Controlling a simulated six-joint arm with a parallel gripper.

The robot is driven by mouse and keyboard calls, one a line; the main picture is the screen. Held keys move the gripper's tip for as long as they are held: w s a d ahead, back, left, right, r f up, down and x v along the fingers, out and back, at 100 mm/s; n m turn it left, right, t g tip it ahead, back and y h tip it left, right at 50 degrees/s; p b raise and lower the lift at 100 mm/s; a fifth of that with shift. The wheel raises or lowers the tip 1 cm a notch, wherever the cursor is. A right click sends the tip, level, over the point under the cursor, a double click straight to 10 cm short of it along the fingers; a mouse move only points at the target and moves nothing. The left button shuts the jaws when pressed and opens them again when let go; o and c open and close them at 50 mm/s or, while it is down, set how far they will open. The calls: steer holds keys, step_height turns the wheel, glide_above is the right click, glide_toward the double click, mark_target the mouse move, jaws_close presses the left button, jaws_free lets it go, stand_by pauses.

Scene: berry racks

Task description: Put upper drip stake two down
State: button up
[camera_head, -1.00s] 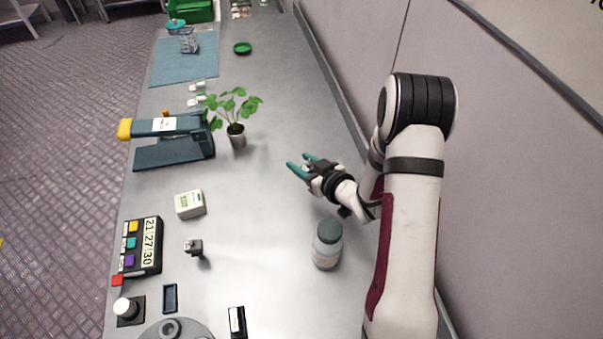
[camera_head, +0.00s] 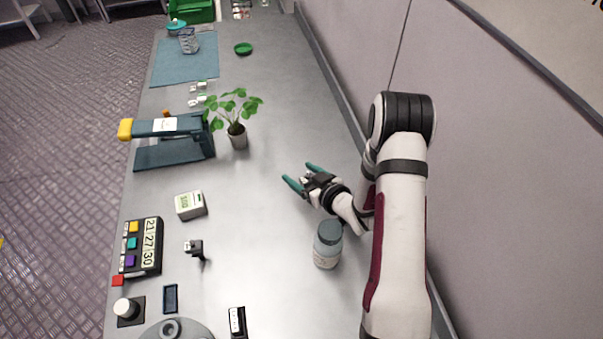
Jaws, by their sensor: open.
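My gripper (camera_head: 299,175) is open and empty above the right part of the bench, with its teal fingers pointing left. It is right of and nearer than the potted plant (camera_head: 237,139), clear of it. I cannot pick out a drip stake for certain. Two small white-and-green pieces (camera_head: 198,100) lie left of the plant, too small to identify. Nothing is between the fingers.
A grey-lidded jar (camera_head: 327,246) stands just nearer than my gripper. A dark blue press-like device (camera_head: 174,155), a small white display box (camera_head: 190,205) and a timer (camera_head: 142,247) line the left side. The wall bounds the right. The bench middle is clear.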

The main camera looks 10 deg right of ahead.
mark_target(309, 179)
steer(key=shift+s+d+r, duration=0.1)
steer(key=shift+r, duration=0.1)
steer(key=v, duration=0.7)
steer(key=shift+s, duration=0.15)
